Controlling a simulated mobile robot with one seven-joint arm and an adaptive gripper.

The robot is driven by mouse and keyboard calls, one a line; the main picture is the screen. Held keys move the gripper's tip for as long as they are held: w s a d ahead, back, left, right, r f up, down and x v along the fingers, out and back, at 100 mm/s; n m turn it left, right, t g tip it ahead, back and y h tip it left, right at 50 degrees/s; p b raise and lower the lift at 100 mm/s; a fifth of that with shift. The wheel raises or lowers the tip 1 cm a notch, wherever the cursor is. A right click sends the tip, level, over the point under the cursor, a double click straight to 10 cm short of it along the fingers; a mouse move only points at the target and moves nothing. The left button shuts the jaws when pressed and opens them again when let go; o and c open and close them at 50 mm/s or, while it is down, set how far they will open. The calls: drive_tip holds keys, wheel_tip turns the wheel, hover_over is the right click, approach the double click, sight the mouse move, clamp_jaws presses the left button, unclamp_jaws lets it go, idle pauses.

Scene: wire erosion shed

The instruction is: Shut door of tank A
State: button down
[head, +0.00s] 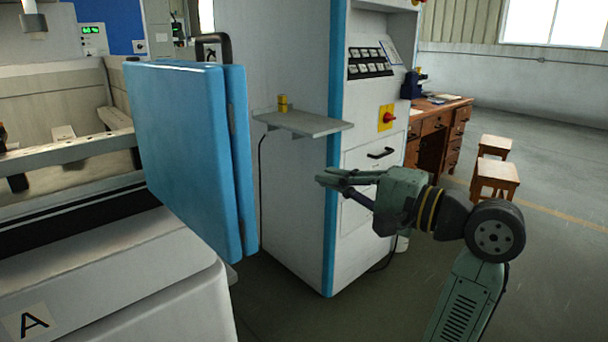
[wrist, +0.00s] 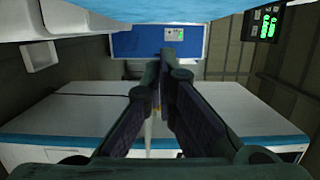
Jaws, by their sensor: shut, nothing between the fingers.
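The blue door (head: 185,150) stands swung open at the right end of tank A (head: 120,260), whose front bears a label with a black A (head: 30,321). A black handle (head: 213,40) shows above the door's top right corner; the rest of it is hidden. My gripper (head: 322,178) is in mid-air to the right of the door, apart from it in the picture, pointing left. Its fingers are together and hold nothing. In the wrist view, the fingertips (wrist: 173,48) meet, and a light blue surface crosses the top edge; I cannot tell whether it is the door.
A tall white and blue cabinet (head: 285,200) stands behind my gripper, with a grey shelf (head: 305,123) carrying a small yellow object (head: 283,103). A wooden desk (head: 432,130) and stools (head: 495,178) stand at the right. Floor is open at the far right.

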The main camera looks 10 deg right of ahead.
drive_tip(key=w+a+p, duration=0.1)
drive_tip(key=w+a, duration=0.2)
drive_tip(key=a, duration=0.6)
drive_tip(key=shift+w+a, duration=0.3)
drive_tip(key=shift+a, duration=0.1)
